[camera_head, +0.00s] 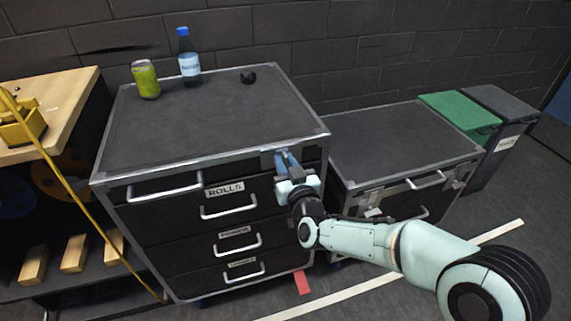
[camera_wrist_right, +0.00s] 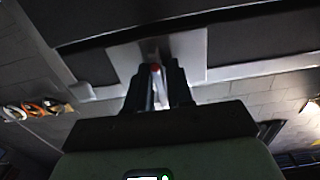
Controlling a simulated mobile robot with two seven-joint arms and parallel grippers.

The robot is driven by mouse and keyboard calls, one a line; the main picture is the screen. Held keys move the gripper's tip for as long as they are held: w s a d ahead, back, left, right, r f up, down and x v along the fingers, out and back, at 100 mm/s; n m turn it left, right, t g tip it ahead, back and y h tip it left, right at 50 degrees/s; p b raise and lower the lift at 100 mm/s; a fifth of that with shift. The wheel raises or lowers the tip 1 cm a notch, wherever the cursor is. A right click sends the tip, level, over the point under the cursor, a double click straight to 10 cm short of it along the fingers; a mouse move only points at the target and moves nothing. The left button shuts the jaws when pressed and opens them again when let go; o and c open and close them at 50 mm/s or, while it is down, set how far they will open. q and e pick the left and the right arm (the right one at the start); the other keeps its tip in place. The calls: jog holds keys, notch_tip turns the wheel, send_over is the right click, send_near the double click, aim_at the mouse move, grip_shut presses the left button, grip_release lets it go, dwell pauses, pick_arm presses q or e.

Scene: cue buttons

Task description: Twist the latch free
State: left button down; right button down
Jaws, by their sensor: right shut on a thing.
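The latch (camera_wrist_right: 156,88) shows in the right wrist view as a narrow metallic piece with a red tip, standing in front of a pale metal plate (camera_wrist_right: 190,52). My right gripper (camera_wrist_right: 158,90) is shut on the latch, with one dark finger on each side of it. In the head view my right gripper (camera_head: 287,162) is at the upper right front corner of the dark drawer cabinet (camera_head: 205,125). The gripper hides most of the latch and its plate there. My left gripper is not in view.
A green can (camera_head: 145,79), a water bottle (camera_head: 189,60) and a small black object (camera_head: 248,76) stand on the cabinet top. A lower dark case (camera_head: 390,140) stands to the right, near my right arm. A wooden-topped bench (camera_head: 60,100) is at the left.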

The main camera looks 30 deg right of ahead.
jog(key=c, duration=1.2)
grip_release()
jog(key=shift+c, duration=0.2)
jog(key=shift+s, duration=0.1)
